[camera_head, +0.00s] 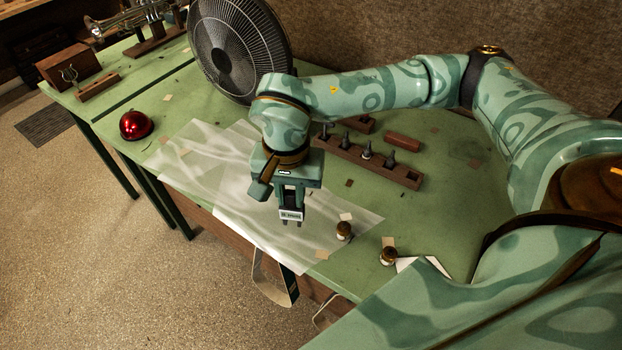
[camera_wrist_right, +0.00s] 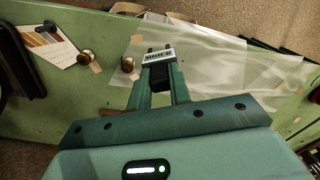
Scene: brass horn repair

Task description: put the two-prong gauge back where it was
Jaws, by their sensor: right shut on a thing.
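My right gripper (camera_head: 290,204) is shut on the two-prong gauge (camera_head: 291,215), a small dark piece with a white printed label. Its two short prongs point down in the head view. It is held above the translucent sheet on the bench, near the front edge. In the right wrist view the gauge (camera_wrist_right: 159,55) sits between the fingers of my right gripper (camera_wrist_right: 157,76), label showing. A long wooden rack (camera_head: 402,176) with several dark upright tools stands behind and to the right of the gripper. My left gripper is not in view.
The translucent sheet (camera_head: 210,165) covers the front of the green bench. Two small brass-coloured knobs (camera_head: 343,231) (camera_head: 388,257) stand to the right. A large fan (camera_head: 238,48) stands behind. A red dome (camera_head: 135,125) is at left. A reddish-brown block (camera_head: 402,142) lies behind the rack.

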